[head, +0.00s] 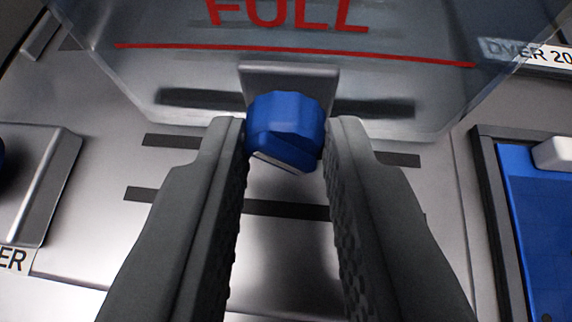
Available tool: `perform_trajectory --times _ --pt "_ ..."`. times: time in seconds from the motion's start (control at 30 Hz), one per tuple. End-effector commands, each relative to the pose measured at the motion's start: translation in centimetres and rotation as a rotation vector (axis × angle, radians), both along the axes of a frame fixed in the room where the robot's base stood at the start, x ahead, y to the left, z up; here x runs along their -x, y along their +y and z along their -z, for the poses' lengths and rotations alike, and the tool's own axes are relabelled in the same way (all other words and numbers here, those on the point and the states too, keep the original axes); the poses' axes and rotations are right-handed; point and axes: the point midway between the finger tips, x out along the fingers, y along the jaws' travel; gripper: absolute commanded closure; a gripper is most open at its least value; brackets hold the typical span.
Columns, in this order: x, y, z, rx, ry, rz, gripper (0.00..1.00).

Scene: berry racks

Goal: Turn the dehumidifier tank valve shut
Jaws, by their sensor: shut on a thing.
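The tank valve is a blue faceted knob (286,118) in the upper middle of the head view. It sits on a grey mount (290,80) at the lower edge of the clear tank (420,95). The tank bears the red word FULL and a red line. A pale strip shows at a slant on the knob's lower face. My gripper (286,145) has one dark ridged finger on each side of the knob, with the tips against its sides. It is shut on the knob. The sides of the knob under the fingertips are hidden.
A blue panel (540,215) in a dark frame with a white piece (553,153) stands at the right. A metal plate (40,175) with part of a dark blue knob is at the left edge. Dark slots mark the bare metal face below the tank.

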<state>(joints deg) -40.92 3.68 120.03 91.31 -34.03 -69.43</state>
Motion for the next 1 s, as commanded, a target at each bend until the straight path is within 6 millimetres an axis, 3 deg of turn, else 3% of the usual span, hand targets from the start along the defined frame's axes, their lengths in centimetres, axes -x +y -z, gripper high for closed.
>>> perform_trajectory --times 0.6,1.0 --pt "-0.06 0.71 0.07 0.552 0.044 -0.001 1.00" --pt "-0.06 0.86 0.15 0.768 0.061 -0.001 1.00"
